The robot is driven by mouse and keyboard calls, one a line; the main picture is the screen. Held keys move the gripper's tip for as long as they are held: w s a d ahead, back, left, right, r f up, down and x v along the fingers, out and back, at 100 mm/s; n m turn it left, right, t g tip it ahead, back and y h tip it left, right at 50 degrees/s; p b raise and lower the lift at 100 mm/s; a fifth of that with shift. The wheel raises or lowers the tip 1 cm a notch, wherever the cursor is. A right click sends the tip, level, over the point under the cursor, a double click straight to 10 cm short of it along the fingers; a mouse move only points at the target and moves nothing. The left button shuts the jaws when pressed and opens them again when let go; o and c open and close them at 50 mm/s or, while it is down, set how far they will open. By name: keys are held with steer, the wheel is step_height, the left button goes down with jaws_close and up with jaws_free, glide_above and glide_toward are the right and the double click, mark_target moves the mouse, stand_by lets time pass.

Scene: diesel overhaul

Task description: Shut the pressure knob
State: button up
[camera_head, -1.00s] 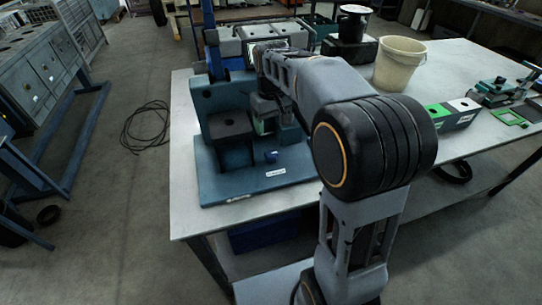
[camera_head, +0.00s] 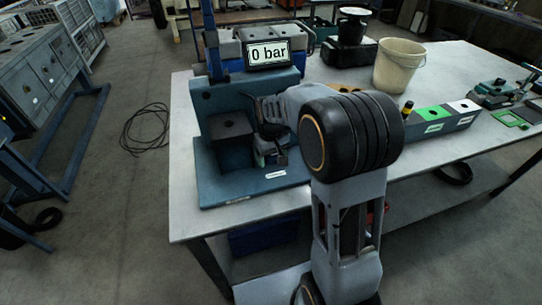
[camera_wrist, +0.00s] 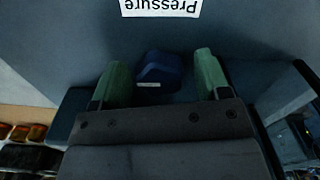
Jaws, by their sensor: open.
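The dark blue pressure knob (camera_wrist: 160,70) shows in the wrist view on the blue-grey base of the test stand (camera_head: 240,191). A white label reading "Pressure" (camera_wrist: 160,7) appears upside down above it. My gripper (camera_wrist: 161,76) is open, with one green finger on each side of the knob and visible gaps between. I cannot tell whether the fingertips reach the knob's height. In the head view my gripper (camera_head: 270,155) points down over the base and hides the knob. The display (camera_head: 268,54) on the stand reads "0 bar".
A dark block (camera_head: 232,142) stands on the base left of my gripper, and the stand's back wall rises behind it. The front table edge (camera_head: 230,222) is clear.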

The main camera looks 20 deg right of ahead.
steer(key=shift+c, duration=0.3)
steer(key=c, duration=0.8)
steer(key=shift+c, duration=0.2)
steer(key=shift+m, duration=2.9)
steer(key=o, duration=0.9)
steer(key=shift+r, duration=0.1)
